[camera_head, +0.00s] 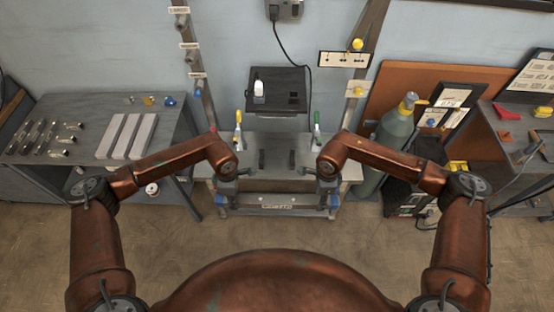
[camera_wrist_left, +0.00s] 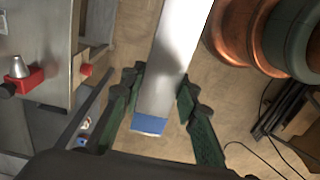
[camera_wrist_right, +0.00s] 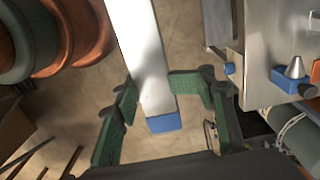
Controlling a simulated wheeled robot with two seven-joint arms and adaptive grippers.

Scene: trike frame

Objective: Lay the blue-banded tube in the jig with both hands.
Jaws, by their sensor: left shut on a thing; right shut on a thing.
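The silver tube with a blue band at each end is held at both ends. Its left end shows in the left wrist view (camera_wrist_left: 178,62) and its right end in the right wrist view (camera_wrist_right: 141,55). My left gripper (camera_wrist_left: 160,88) is shut on it just inside one blue band; my right gripper (camera_wrist_right: 154,90) is shut near the other. In the wrist views floor lies behind the tube, with the jig bench beside it. The grey jig bench (camera_head: 277,180) stands ahead in the head view, where the tube is hard to make out against its front.
A yellow-handled clamp (camera_head: 238,135) and a green-handled clamp (camera_head: 317,135) stand on the jig bench. A gas cylinder (camera_head: 396,125) and the right table (camera_head: 515,145) are to the right. Floor is clear around the bench's front.

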